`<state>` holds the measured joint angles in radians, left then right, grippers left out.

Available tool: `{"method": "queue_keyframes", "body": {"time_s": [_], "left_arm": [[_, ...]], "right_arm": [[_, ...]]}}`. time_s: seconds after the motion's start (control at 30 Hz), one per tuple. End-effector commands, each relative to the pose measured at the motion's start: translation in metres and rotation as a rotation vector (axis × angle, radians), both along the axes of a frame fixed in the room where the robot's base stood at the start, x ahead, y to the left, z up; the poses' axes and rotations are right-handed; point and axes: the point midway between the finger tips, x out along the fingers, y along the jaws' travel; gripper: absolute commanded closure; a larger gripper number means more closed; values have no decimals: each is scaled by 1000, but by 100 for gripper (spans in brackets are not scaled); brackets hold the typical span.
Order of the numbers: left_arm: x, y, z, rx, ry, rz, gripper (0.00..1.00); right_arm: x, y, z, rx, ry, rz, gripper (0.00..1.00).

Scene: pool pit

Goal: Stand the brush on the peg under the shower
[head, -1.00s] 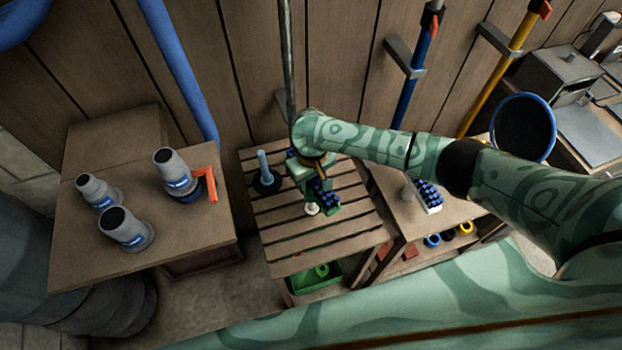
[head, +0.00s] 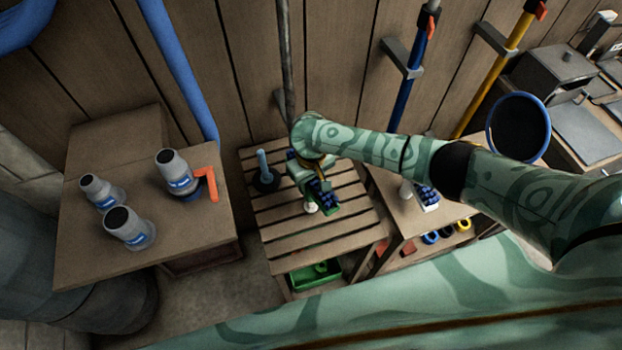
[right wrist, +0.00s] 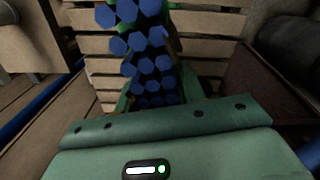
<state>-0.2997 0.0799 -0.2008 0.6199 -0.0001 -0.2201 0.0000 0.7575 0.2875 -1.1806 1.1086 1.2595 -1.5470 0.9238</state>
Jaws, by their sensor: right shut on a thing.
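The brush (head: 322,190) has dark blue bristles and is held over the slatted wooden table (head: 335,246). Its bristles (right wrist: 145,45) fill the upper middle of the right wrist view. My right gripper (head: 314,180) is shut on the brush; the grip itself is largely hidden by the bristles and my wrist. The peg (head: 263,163) is a light blue upright post on a dark round base, on the same table just left of my right gripper. The brush is apart from the peg. My left gripper is not in view.
A grey vertical pipe (head: 285,60) runs down the wall behind the table. Several grey bottles (head: 129,228) and an orange part (head: 208,183) stand on the left box. A white tray with blue pieces (head: 428,198) stands to the right. A green crate (head: 315,276) sits below.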

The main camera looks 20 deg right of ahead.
Motion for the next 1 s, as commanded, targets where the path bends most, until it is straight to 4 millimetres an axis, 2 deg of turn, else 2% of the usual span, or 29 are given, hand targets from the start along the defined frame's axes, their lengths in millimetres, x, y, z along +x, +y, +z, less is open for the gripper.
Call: {"method": "queue_keyframes", "body": {"time_s": [1.0], "left_arm": [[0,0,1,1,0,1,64]], "right_arm": [[0,1,-8,2,1,0,90]]}}
